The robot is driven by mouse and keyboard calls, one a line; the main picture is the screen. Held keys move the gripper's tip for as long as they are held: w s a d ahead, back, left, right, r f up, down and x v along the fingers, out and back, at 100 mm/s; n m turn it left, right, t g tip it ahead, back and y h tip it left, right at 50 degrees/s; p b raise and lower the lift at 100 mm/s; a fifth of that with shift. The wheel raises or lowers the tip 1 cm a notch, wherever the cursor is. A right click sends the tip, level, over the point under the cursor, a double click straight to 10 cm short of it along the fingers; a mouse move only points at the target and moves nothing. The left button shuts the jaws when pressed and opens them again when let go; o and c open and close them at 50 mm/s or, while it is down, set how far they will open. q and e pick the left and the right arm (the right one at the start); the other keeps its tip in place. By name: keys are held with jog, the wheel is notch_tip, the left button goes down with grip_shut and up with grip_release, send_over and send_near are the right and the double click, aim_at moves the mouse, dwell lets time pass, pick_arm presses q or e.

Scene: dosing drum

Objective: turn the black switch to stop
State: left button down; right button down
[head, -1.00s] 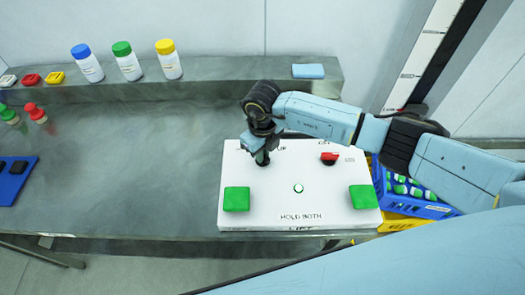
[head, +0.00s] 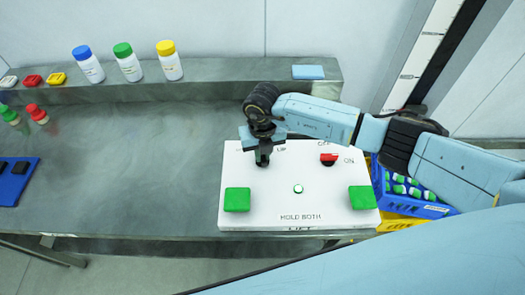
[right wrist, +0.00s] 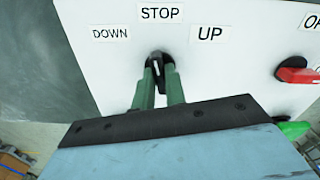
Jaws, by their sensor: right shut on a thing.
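The black switch (right wrist: 158,66) is on the white panel (head: 250,215), between the labels DOWN (right wrist: 111,34), STOP (right wrist: 160,13) and UP (right wrist: 210,33). Its white pointer line points up toward STOP in the right wrist view. My right gripper (head: 262,160) reaches down onto it from above. In the right wrist view, the two green fingers of my right gripper (right wrist: 158,82) are shut on the switch, one on each side. In the head view the gripper mostly hides the switch. My left gripper is not in view.
The panel also has a red switch (head: 328,158) with OFF and ON labels, two green buttons (head: 237,199) and a small round light (head: 298,189). A blue crate (head: 425,210) stands to the right. Capped bottles (head: 128,65) stand on the back ledge.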

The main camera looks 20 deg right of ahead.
jog(key=shift+m, duration=1.1)
jog(key=c, duration=1.4)
grip_release()
jog(key=shift+c, duration=0.2)
notch_tip(320, 180, up, 14)
jog(key=shift+f, duration=0.25)
jog(key=shift+s+f, duration=0.1)
